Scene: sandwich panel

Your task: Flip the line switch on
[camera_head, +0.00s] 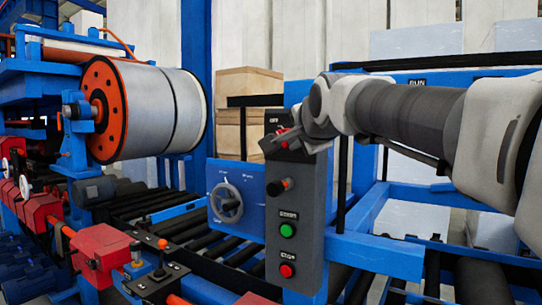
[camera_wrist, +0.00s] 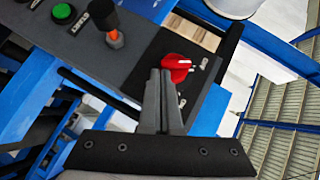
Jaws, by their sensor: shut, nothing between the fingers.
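The line switch is a red rotary knob (camera_wrist: 177,67) on a black plate at the top end of the grey control panel (camera_head: 307,205). In the head view the knob (camera_head: 283,133) is partly hidden by my gripper (camera_head: 291,143), below an "OFF" label (camera_head: 274,123). In the wrist view my gripper (camera_wrist: 161,75) is shut and empty, its fingertips beside the knob's left side. I cannot tell whether they touch it. Small labels sit by the knob, too blurred to read there. The knob's exact setting is unclear.
The panel also bears a black knob with an orange base (camera_head: 278,187), a green start button (camera_head: 288,230) and a red button (camera_head: 287,270). A blue box with a grey dial (camera_head: 228,202) stands left. Blue frame bars surround the panel.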

